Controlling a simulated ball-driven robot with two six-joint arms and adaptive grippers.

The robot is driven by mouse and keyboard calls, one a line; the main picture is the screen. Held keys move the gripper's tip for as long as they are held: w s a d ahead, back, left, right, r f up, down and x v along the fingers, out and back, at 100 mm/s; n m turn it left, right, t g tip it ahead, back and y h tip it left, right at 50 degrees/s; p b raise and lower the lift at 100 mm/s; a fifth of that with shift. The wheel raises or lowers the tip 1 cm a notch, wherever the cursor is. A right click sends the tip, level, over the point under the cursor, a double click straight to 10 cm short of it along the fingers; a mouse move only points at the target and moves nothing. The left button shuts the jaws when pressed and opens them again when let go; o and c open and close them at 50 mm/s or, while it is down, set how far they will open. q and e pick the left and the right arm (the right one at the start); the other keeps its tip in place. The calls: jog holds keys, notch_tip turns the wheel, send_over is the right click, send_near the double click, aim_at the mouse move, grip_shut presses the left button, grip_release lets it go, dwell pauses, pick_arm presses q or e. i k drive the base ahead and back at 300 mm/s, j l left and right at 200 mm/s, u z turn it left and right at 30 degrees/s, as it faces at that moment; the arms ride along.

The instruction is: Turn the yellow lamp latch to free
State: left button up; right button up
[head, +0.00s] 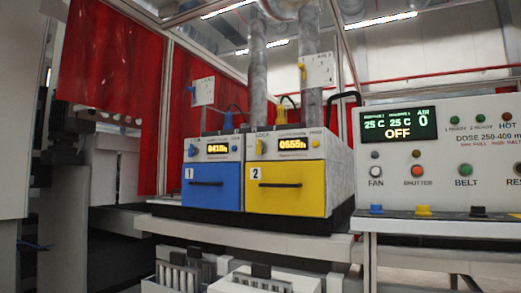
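The yellow lamp unit (285,188), marked 2, stands right of the blue lamp unit (211,187), marked 1. A small yellow latch (259,147) sits at the upper left of its front panel, under a small label that seems to read LOCK. It looks roughly upright; its exact turn is too small to tell. A lit display (292,143) is to its right. A second yellow knob (315,143) is at the panel's right. The yellow drawer front has a dark handle (280,185) and looks closed. Neither of my grippers is in view.
A control panel (440,150) with a display reading OFF and several buttons stands at the right. Red curtains (110,75) hang behind at the left. Metal ducts (257,70) rise above the lamp units. A white shelf (240,238) lies below them. The space before the latch looks clear.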

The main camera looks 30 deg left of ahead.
aim_at(262, 148)
jog(key=i+j, duration=0.15)
jog(key=j, duration=0.25)
jog(key=i+j+z, duration=0.1)
jog(key=j, duration=0.3)
jog(key=i+j, duration=0.15)
jog(key=j, duration=0.3)
jog(key=l+z, duration=0.05)
